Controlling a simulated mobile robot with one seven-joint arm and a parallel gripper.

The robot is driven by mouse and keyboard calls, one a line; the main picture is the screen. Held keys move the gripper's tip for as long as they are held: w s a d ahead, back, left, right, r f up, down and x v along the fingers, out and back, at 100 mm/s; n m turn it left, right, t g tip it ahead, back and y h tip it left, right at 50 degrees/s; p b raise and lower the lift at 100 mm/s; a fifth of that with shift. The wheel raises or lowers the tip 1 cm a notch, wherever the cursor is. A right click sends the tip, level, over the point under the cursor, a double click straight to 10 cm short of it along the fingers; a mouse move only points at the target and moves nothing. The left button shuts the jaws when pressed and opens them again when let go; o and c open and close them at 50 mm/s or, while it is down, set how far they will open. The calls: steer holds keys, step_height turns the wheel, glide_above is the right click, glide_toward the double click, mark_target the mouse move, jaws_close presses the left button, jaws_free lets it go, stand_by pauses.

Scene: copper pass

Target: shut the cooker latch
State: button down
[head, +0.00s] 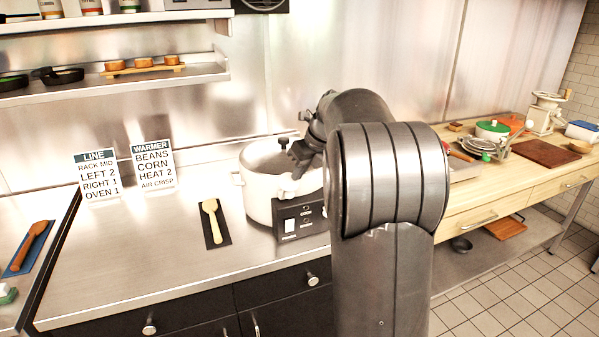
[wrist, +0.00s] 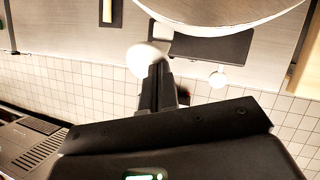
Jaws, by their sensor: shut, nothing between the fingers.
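I cannot make out the latch clearly. My gripper (wrist: 155,66) is shut and empty in the wrist view. Its fingertips lie in front of a small white rounded thing (wrist: 142,53); I cannot tell whether they touch. A pale curved rim, seemingly the cooker's, crosses the top of that view. In the head view my wrist is over the cooker's right side.
A cream spoon (head: 213,220) lies on a dark mat left of the cooker. Two signs (head: 98,177) (head: 154,167) stand behind. A wooden table (head: 470,200) at the right holds pans and a cutting board (head: 545,153). The counter's front left is clear.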

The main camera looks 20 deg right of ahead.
steer(key=shift+r, duration=0.8)
steer(key=s+d, duration=0.4)
steer(key=s, duration=0.8)
steer(key=shift+s+r, duration=0.25)
steer(key=shift+r, duration=0.1)
